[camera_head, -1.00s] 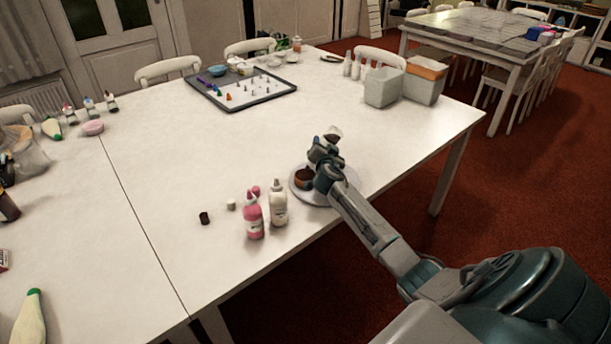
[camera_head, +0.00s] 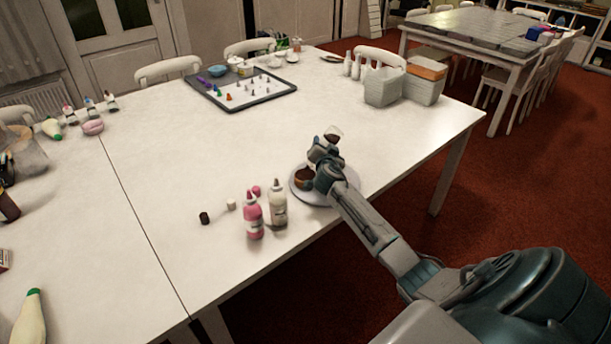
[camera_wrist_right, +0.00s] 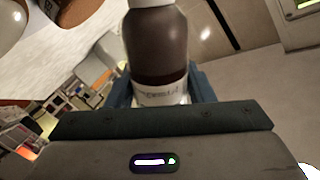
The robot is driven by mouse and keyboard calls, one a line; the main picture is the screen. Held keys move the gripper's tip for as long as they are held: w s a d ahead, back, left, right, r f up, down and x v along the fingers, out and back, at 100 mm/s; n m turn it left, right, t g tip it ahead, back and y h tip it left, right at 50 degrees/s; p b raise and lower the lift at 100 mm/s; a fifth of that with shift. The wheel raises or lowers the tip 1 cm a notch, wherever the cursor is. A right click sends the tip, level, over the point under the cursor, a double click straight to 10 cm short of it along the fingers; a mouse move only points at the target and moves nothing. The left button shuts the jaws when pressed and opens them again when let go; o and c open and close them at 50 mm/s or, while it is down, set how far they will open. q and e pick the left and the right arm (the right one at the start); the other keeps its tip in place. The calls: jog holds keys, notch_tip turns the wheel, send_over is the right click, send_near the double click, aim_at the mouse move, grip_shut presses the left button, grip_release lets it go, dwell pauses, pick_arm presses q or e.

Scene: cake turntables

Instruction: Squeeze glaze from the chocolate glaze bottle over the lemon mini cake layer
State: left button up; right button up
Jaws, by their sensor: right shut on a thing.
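The chocolate glaze bottle (camera_wrist_right: 158,48) is between the fingers of my right gripper (camera_head: 318,158). The right wrist view shows its dark brown body and white label. In the head view its pale end (camera_head: 334,130) sticks up above the gripper, so it looks tipped over; its nozzle is hidden. A small round cake (camera_head: 303,179) with a brown top sits on a pale turntable (camera_head: 313,198), just below and left of the gripper, partly hidden by it. I cannot tell if glaze is flowing. My left gripper is not in view.
A pink bottle (camera_head: 253,217) and a cream bottle (camera_head: 278,206) stand left of the turntable, near the table edge. A small dark cap (camera_head: 204,218) and a pale cap (camera_head: 231,204) lie beside them.

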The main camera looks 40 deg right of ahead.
aim_at(325, 134)
notch_tip(325, 134, up, 7)
jog(key=p, duration=0.3)
jog(key=shift+r+p, duration=0.1)
jog(key=shift+p, duration=0.3)
